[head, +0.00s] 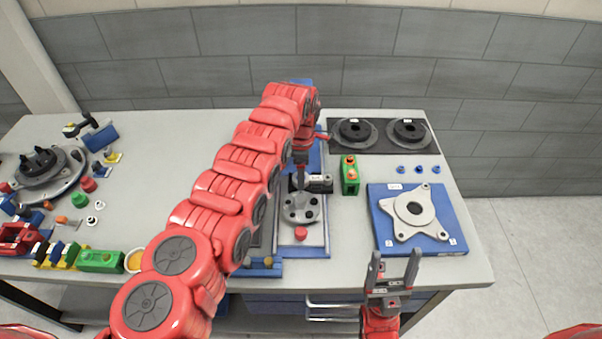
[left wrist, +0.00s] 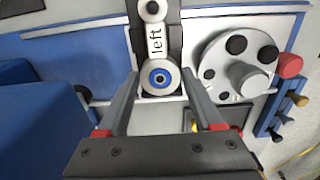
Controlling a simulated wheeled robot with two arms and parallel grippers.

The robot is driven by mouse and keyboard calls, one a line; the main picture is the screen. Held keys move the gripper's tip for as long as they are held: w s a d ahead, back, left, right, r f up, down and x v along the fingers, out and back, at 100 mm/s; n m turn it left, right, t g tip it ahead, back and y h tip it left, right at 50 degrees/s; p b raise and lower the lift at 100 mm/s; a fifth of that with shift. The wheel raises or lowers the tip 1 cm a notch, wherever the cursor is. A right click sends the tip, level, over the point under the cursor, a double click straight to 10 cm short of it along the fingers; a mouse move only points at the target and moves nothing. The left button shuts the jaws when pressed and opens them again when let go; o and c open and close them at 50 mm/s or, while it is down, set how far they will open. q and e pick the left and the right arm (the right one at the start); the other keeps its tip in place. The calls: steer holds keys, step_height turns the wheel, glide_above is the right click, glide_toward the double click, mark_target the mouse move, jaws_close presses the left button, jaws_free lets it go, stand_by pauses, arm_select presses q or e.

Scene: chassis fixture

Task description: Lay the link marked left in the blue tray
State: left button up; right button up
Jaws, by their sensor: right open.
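The link marked left (left wrist: 155,45) is a light grey bar with a "left" label and a blue-centred ring at its near end. My left gripper (left wrist: 160,75) is open, one finger on each side of that ring, with small gaps showing. In the head view my left gripper (head: 300,182) points down over the middle of the table, and I cannot make out the link there. A blue-edged tray (head: 316,251) with a pale floor lies beneath, holding a grey round part (head: 301,212) with posts. My right gripper (head: 393,270) is open and empty at the table's front edge.
A green block (head: 349,176) stands right of my left gripper. A blue pad (head: 457,214) carries a grey plate (head: 414,212). A dark mat (head: 381,145) with two round parts lies at the back right. The left side holds many loose parts. A red knob (head: 301,234) sits near the round part.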

arm_select(q)
steer(key=c, duration=0.4)
steer(key=shift+s+r+p, duration=0.1)
steer(key=shift+r+p, duration=0.75)
steer(key=shift+r, duration=0.2)
steer(key=shift+r, duration=0.1)
steer(key=shift+r+p, duration=0.9)
steer(key=shift+r, duration=0.55)
